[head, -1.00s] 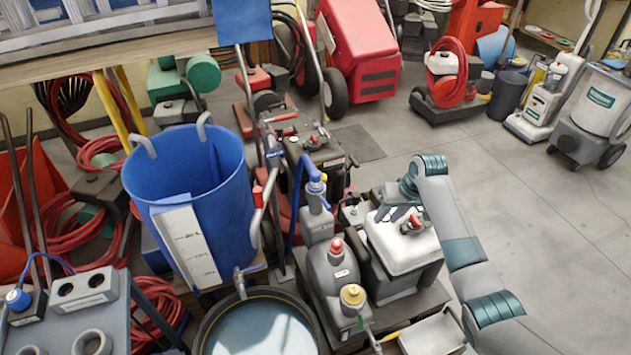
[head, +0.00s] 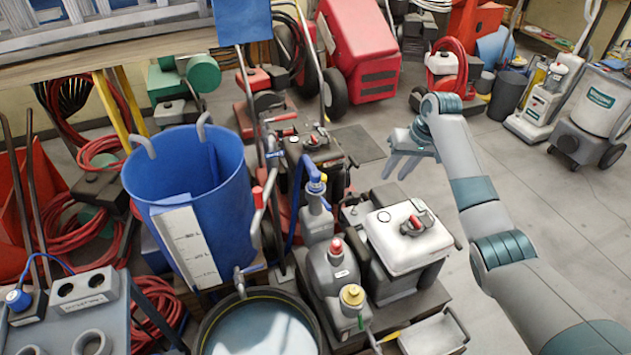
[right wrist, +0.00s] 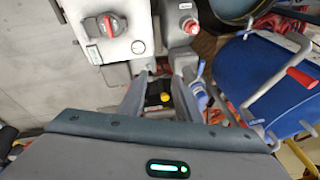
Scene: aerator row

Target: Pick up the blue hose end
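The blue hose end (head: 316,184) sits upright on top of a grey bottle (head: 316,222) in the middle of the head view, with a blue hose hanging from it. In the right wrist view a blue fitting (right wrist: 199,93), likely the same hose end, shows just right of the right-hand finger. My right gripper (head: 403,163) is open and empty, to the right of the hose end and apart from it in the head view. Its two fingers also show in the right wrist view (right wrist: 158,90). My left gripper is not in view.
A grey bottle with a red cap (head: 337,268), one with a yellow cap (head: 347,318) and a white-lidded container (head: 408,237) stand close by. A large blue bucket (head: 185,225) is at left. Another blue-ended hose (head: 18,299) is at far left. Open floor (head: 560,240) lies at right.

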